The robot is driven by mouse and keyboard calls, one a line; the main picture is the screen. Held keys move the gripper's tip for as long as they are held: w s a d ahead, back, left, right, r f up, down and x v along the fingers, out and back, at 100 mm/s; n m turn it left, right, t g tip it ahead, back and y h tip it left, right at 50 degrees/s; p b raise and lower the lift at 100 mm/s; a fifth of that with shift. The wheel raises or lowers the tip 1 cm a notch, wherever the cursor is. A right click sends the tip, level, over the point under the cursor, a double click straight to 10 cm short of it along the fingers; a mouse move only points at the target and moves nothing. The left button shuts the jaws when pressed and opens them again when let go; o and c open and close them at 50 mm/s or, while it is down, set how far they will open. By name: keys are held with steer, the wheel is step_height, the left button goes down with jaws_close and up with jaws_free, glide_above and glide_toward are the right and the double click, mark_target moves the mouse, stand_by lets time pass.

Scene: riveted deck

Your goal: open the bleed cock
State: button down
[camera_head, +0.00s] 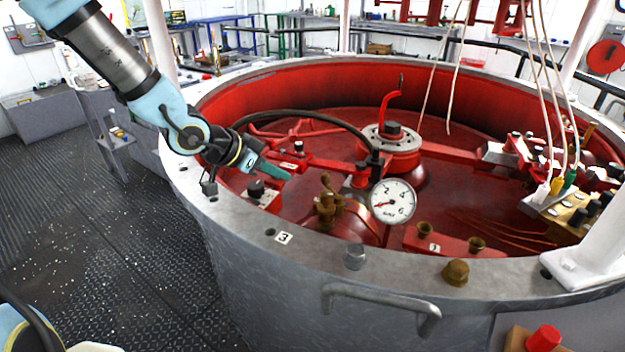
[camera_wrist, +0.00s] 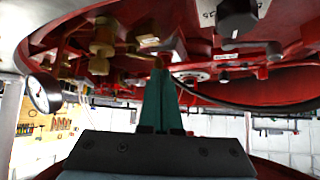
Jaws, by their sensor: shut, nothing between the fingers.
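The brass cock (camera_head: 326,208), which I take to be the bleed cock, stands upright inside the red tub, left of the white dial gauge (camera_head: 392,201). A small brass lever shows at its top. In the wrist view, which is upside down, the brass cock (camera_wrist: 102,46) is left of my fingers and the gauge (camera_wrist: 44,93) is farther left. My gripper (camera_head: 286,175) reaches over the tub's left rim, its teal fingers shut and empty. The fingertips (camera_wrist: 160,70) are left of the cock in the head view and appear apart from it. Whether the cock is open is unclear.
A black hose (camera_head: 310,117) arches behind my gripper to the gauge fitting. A red crank (camera_head: 388,105) stands at the hub. Pale cables hang at right.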

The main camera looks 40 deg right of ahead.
mark_target(322, 180)
steer(key=shift+d+r+x, duration=0.25)
steer(key=shift+r+x, duration=0.05)
steer(key=shift+x, duration=1.35)
steer(key=shift+d+r+x, duration=0.3)
steer(key=shift+x, duration=1.4)
steer(key=shift+d+r+x, duration=0.25)
steer(key=shift+r+x, duration=0.05)
steer(key=shift+x, duration=1.35)
steer(key=shift+p, duration=0.3)
steer(key=shift+d, duration=0.15)
